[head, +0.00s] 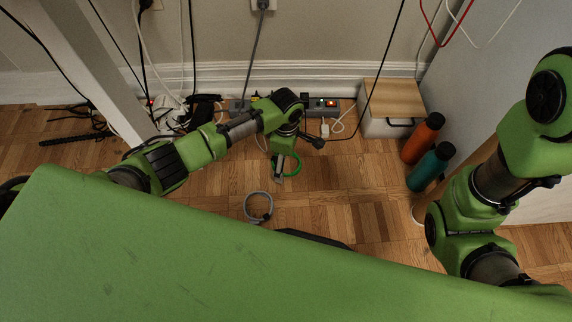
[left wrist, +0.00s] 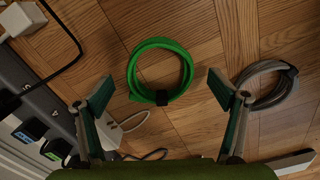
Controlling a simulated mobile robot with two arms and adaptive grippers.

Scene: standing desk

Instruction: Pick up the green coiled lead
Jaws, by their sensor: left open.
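The green coiled lead (left wrist: 132,74) lies flat on the wooden floor, a ring with a dark tie at its lower side. In the head view the green lead (head: 295,167) shows partly behind my left gripper (head: 279,176). In the left wrist view my left gripper (left wrist: 162,92) is open, one finger on each side of the lead, apart from it. The gap between the fingers is empty. My right arm is at the right of the head view, but its gripper is out of view.
A grey coiled lead (head: 258,207) lies on the floor nearby, close to one finger in the wrist view (left wrist: 266,84). A power strip (head: 322,104) with plugs runs along the wall. An orange bottle (head: 422,138) and a teal bottle (head: 430,166) stand at the right by a wood-topped box (head: 393,98).

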